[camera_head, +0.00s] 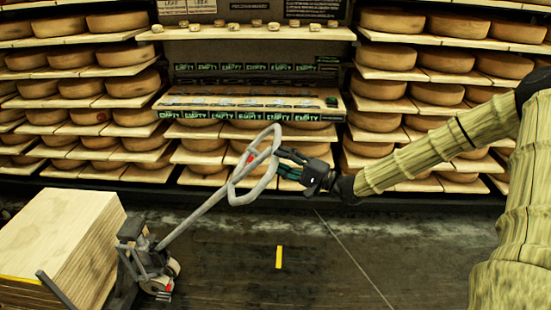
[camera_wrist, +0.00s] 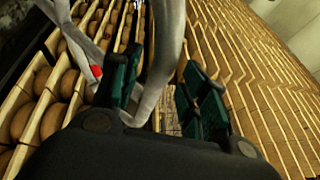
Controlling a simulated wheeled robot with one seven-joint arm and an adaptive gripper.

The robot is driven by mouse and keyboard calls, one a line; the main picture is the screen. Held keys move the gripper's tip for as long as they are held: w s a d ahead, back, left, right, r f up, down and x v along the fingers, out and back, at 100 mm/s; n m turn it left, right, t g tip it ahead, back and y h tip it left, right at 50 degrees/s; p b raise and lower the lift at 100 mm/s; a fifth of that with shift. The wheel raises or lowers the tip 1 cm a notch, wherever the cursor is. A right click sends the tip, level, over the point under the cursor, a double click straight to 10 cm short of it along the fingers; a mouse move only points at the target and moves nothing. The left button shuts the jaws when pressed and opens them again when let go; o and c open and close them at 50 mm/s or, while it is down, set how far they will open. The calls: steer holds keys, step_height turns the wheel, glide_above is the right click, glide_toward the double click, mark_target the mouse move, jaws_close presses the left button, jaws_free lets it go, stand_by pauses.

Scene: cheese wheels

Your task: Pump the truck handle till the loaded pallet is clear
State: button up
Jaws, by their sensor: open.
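A pallet truck (camera_head: 150,262) stands at the lower left of the head view. Its grey handle (camera_head: 200,212) slants up to the right and ends in a loop (camera_head: 262,180) with a red part. A load of stacked boards (camera_head: 62,238) sits beside the truck at the far left. Whether the pallet is clear of the floor cannot be told. My gripper (camera_head: 287,165) is at the right side of the handle loop. In the wrist view the gripper (camera_wrist: 160,95) is open, with the loop's grey bar (camera_wrist: 165,55) between its green-padded fingers. Contact cannot be told.
Shelves of cheese wheels (camera_head: 110,85) line the back wall. A central counter (camera_head: 245,103) carries rows of labels reading EMPTY. The dark floor (camera_head: 330,265) right of the truck is clear, with a yellow mark (camera_head: 279,257) on it.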

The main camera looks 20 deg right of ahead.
steer(key=shift+x, duration=1.15)
jaws_close()
